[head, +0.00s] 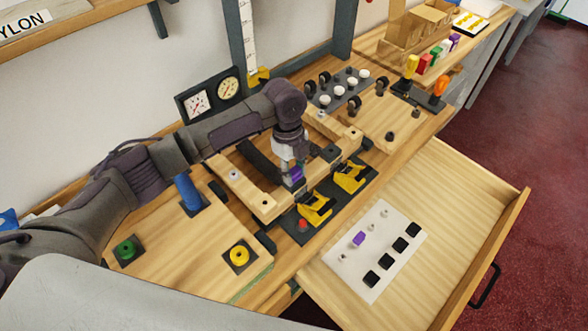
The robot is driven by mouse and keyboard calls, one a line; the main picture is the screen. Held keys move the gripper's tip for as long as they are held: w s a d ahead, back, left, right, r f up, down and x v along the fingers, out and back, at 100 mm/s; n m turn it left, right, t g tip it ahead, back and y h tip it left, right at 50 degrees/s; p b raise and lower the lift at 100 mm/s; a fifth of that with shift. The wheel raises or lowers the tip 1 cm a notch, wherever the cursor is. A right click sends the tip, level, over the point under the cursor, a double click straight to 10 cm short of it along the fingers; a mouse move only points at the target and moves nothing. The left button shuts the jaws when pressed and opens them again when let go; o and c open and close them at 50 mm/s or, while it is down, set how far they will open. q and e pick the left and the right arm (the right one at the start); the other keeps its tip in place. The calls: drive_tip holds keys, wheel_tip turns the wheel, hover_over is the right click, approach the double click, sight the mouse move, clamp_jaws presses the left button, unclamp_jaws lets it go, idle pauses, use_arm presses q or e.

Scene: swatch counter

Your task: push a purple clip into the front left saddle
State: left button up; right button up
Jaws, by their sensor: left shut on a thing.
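My left gripper (294,168) reaches down over the wooden frame (262,207) in the middle of the bench. It is shut on a purple clip (297,174), a small part of which shows below the fingers, close to the frame's front rail. The arm and fingers hide much of the frame's middle. I cannot make out the front left saddle for certain, nor whether the clip touches it. Another purple clip (358,238) lies on a white card (345,272) in the open drawer. My right gripper is not in view.
Two yellow clamps (314,210) (349,177) stand on a black base just in front of the frame. Two dial gauges (197,103) stand behind. A blue post (189,192) is at the left. The open drawer (455,215) juts out at the front right, mostly bare.

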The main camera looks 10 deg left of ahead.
sight(296, 172)
use_arm(q)
drive_tip(key=shift+s+f, duration=0.15)
drive_tip(key=shift+f, duration=0.35)
idle(0.5)
drive_tip(key=o, duration=0.9)
drive_tip(key=o, duration=0.3)
drive_tip(key=shift+r, duration=0.15)
wheel_tip(296, 172, up, 6)
drive_tip(key=p, duration=0.5)
drive_tip(key=shift+p, duration=0.3)
